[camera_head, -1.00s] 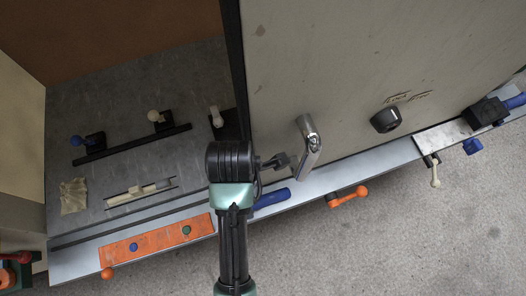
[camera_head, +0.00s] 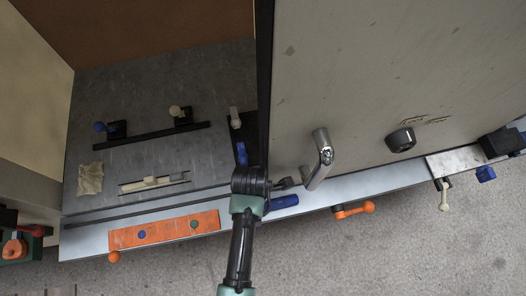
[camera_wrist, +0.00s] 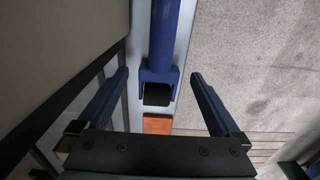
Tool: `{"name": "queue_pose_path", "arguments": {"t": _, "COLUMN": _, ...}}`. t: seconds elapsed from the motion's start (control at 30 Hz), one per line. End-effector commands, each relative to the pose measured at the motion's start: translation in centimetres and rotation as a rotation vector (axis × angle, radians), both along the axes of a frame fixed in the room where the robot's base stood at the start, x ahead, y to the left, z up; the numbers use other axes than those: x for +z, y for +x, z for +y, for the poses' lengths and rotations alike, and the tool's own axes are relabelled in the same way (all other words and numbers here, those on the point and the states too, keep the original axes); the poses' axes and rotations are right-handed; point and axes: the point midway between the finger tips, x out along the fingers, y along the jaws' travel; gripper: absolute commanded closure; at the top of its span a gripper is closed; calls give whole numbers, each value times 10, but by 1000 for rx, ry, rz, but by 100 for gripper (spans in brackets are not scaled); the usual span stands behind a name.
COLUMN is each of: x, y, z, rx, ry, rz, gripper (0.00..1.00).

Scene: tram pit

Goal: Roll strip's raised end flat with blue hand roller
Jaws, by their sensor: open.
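The blue hand roller (camera_head: 284,202) lies on the light ledge below the metal door handle, partly hidden by my gripper in the head view. In the wrist view the roller's blue handle and fork (camera_wrist: 164,35) lie between my open fingers (camera_wrist: 159,74), with a dark roller in the fork. No contact with the fingers shows. In the head view my gripper (camera_head: 285,184) is just above the roller, beside the door edge. A long thin dark strip (camera_head: 140,214) runs along the ledge's back edge; I cannot tell whether it is the task's strip or whether an end is raised.
A grey door (camera_head: 390,80) with a metal handle (camera_head: 320,160) stands close right of my gripper. An orange plate (camera_head: 165,230) lies on the ledge, left. Black clamps, a cream cloth (camera_head: 90,178) and a pale bar (camera_head: 153,183) lie behind. An orange-handled lever (camera_head: 353,209) juts out in front.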

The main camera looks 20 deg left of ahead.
Motion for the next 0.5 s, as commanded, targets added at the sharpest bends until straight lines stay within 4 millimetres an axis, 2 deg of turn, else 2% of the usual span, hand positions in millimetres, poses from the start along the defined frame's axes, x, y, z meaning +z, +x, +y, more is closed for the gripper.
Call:
{"name": "queue_pose_path", "arguments": {"t": 0.1, "x": -14, "y": 0, "z": 0, "rx": -1, "ry": 0, "rz": 1, "gripper": 0}}
{"name": "queue_pose_path", "arguments": {"t": 0.2, "x": -19, "y": 0, "z": 0, "rx": -2, "ry": 0, "rz": 0, "gripper": 0}}
{"name": "queue_pose_path", "arguments": {"t": 0.43, "x": -20, "y": 0, "z": 0, "rx": -2, "ry": 1, "rz": -2, "gripper": 0}}
{"name": "queue_pose_path", "arguments": {"t": 0.5, "x": -20, "y": 0, "z": 0, "rx": -2, "ry": 1, "rz": -2, "gripper": 11}}
